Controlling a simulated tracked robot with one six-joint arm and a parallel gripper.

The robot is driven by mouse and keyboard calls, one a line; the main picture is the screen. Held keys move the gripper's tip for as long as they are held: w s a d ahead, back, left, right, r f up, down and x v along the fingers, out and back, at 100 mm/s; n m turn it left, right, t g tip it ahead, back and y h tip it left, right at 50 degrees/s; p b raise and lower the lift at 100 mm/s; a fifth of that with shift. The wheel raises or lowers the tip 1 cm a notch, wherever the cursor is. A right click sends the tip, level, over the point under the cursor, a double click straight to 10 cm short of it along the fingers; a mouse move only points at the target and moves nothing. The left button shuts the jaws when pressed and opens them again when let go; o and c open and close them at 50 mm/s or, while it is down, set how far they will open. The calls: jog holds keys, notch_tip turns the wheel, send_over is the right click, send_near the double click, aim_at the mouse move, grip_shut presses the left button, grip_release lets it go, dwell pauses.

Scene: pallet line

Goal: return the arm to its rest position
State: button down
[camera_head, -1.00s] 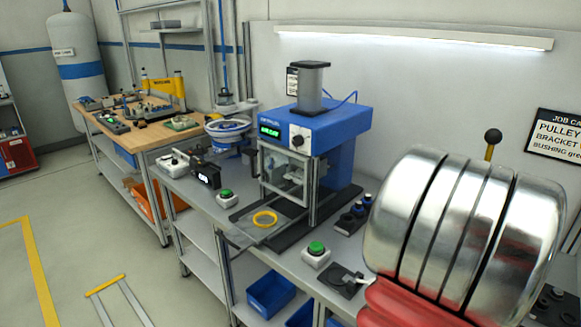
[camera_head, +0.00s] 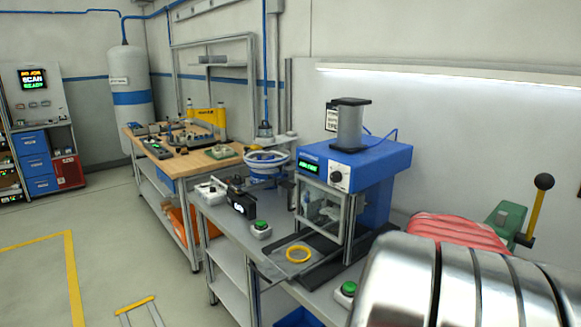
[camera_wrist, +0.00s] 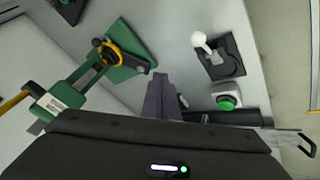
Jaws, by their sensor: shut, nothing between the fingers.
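My gripper (camera_wrist: 162,92) shows in the wrist view as dark fingers shut together, with nothing between them. It points over the grey bench top (camera_wrist: 188,15), with a green hand press (camera_wrist: 100,62) to its left and a white-knobbed lever on a dark plate (camera_wrist: 222,57) to its right. Whether the fingers touch anything is hard to tell, but I see no contact. In the head view my silver and red arm fills the lower right, and the gripper itself is not visible there.
A blue press machine (camera_head: 352,160) stands on the bench, with a yellow ring (camera_head: 298,254) on its front tray. A green button (camera_wrist: 227,101) sits right of the fingers. A yellow-handled lever (camera_head: 537,208) rises behind my arm. Open floor (camera_head: 120,240) lies at left.

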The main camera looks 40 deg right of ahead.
jog(key=w+a+r+n+t+y, duration=0.15)
jog(key=w+a, duration=0.45)
jog(key=a, duration=0.6)
jog(key=w+a+r+n+t+y, duration=0.1)
jog(key=w+a+n+y, duration=0.15)
jog(key=w+a, duration=0.75)
jog(key=s+a+r+n+t+y, duration=0.1)
jog(key=s+a+n, duration=0.1)
jog(key=a, duration=1.1)
jog(key=s+a+r+n+y, duration=0.1)
jog(key=s+a, duration=0.3)
jog(key=a, duration=0.8)
jog(key=shift+s+a+r+n+t+y, duration=0.35)
jog(key=shift+a+r+n, duration=0.1)
jog(key=shift+n, duration=0.25)
